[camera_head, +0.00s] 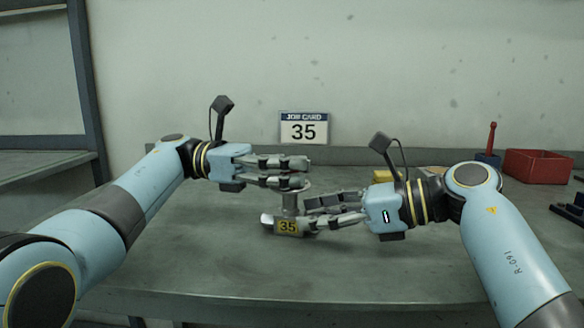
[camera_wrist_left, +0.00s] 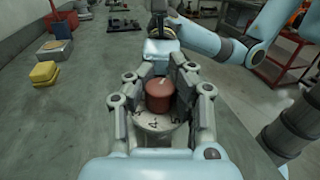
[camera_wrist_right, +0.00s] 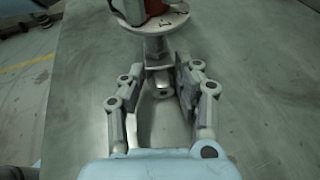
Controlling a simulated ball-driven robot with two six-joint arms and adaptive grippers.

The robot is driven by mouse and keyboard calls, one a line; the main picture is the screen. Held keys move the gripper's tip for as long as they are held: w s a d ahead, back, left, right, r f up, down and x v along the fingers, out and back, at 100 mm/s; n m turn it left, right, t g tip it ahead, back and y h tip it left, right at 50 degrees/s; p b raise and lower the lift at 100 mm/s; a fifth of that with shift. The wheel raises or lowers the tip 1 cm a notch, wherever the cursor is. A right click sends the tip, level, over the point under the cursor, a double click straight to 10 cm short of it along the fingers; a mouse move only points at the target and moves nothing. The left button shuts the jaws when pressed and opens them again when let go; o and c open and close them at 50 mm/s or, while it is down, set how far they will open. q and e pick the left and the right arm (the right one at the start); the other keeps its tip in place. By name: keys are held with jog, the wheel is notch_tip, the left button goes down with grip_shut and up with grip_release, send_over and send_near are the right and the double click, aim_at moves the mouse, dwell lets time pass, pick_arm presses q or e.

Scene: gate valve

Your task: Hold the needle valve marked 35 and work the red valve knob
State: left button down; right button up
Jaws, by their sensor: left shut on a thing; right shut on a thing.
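The needle valve (camera_head: 288,228) has a grey metal body with a yellow 35 tag and an upright stem, at the middle of the head view. My right gripper (camera_head: 308,211) is shut on its body; the right wrist view shows the body (camera_wrist_right: 160,84) between the fingers. The red valve knob (camera_wrist_left: 159,95) sits above a pale numbered dial (camera_wrist_left: 156,122) in the left wrist view. My left gripper (camera_head: 306,172) is shut on the knob from above the right one. Its fingers hide the knob in the head view. I cannot tell whether the valve touches the bench.
A job card (camera_head: 304,127) reading 35 stands at the back of the bench. A red bin (camera_head: 538,167), a blue holder (camera_head: 488,158) with a red-handled tool and a yellow block (camera_head: 383,176) are at the back right. The bench front is clear.

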pick_arm(q)
jog(key=shift+a+f+n+t, duration=0.1)
jog(key=shift+n+t, duration=0.2)
jog(key=shift+t, duration=0.2)
jog(key=n+t, duration=0.1)
jog(key=t, duration=0.1)
jog(key=shift+n+t+h, duration=0.3)
jog(key=shift+n+t, duration=0.1)
jog(key=n+t, duration=0.2)
jog(key=t, duration=0.1)
jog(key=n+t, duration=0.2)
jog(key=t, duration=0.1)
jog(key=shift+y, duration=0.4)
jog(key=shift+f, duration=0.1)
dwell(0.4)
jog(key=c, duration=1)
grip_release()
jog(key=shift+w, duration=0.1)
jog(key=v, duration=1.2)
